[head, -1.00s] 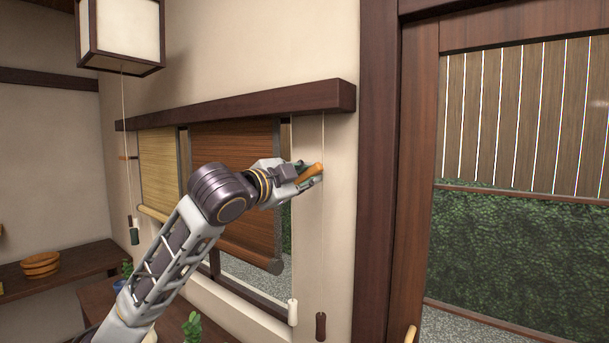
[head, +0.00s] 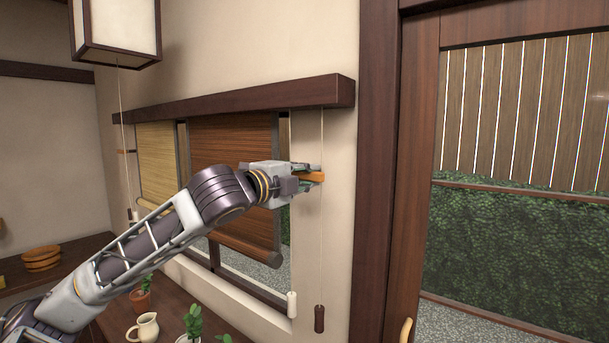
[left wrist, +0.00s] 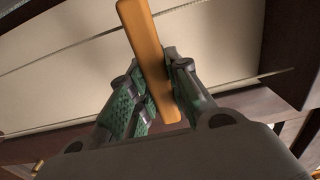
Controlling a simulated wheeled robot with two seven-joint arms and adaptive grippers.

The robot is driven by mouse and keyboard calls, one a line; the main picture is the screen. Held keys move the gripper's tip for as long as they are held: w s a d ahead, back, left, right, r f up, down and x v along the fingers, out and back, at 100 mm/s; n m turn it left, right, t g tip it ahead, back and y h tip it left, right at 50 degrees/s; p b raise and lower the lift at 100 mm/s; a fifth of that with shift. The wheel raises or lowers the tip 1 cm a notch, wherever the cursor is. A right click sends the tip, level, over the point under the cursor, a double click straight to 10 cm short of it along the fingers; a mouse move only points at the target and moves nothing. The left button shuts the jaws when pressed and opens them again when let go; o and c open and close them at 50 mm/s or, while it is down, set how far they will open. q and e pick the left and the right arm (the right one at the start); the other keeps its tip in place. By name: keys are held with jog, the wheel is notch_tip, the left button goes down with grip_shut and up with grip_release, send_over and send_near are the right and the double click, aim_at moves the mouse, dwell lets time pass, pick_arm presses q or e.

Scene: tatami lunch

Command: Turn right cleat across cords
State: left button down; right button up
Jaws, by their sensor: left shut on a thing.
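The right cleat is an orange-brown wooden bar (head: 312,177) on the pale wall right of the window. It lies about level in the head view, its right end close to the thin cord (head: 322,240). My left gripper (head: 308,176) is shut on the cleat, its fingers above and below it. In the left wrist view the cleat (left wrist: 148,55) runs slanted between the green-padded fingers (left wrist: 158,100). The cord ends in a dark brown pull (head: 319,318). A white pull (head: 292,304) hangs to its left. My gripper hides the cleat's base.
A brown blind (head: 235,145) and a yellow blind (head: 157,165) hang under a dark wooden rail (head: 250,102). Below stand a white jug (head: 144,327) and potted plants. A dark door frame (head: 375,180) rises to the right.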

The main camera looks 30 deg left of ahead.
pick_arm(q)
jog(key=shift+f, duration=0.15)
pick_arm(e)
jog(key=shift+s+d, duration=0.1)
jog(key=shift+d, duration=0.25)
pick_arm(q)
jog(key=c, duration=1.3)
grip_release()
pick_arm(e)
jog(key=shift+a, duration=0.2)
pick_arm(q)
jog(key=shift+r, duration=0.5)
